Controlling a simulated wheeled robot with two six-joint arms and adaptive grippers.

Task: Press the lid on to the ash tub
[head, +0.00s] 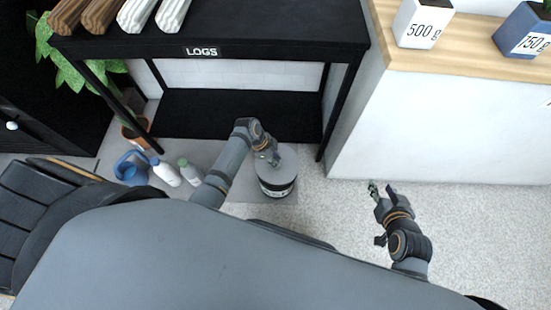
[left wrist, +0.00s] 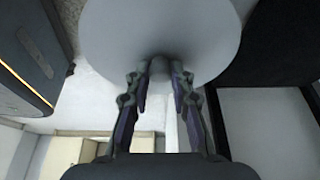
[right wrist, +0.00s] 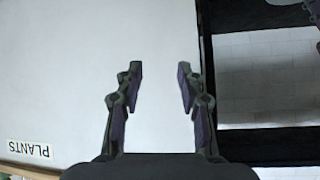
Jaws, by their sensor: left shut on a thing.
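My left gripper (head: 273,158) is over the lid. In the left wrist view the lid (left wrist: 200,30) fills the top, and my left fingers (left wrist: 160,85) are shut on its knob (left wrist: 159,64). My right gripper (head: 381,192) is open and empty, off to the right over the floor; its fingers also show apart in the right wrist view (right wrist: 157,88).
The black rack (head: 210,30) marked LOGS holds logs on top. A white bottle (head: 167,174), a green-capped bottle (head: 190,173) and a blue watering can (head: 131,168) stand left of the tub. A white counter (head: 430,130) with two pots is right. Speckled floor between is clear.

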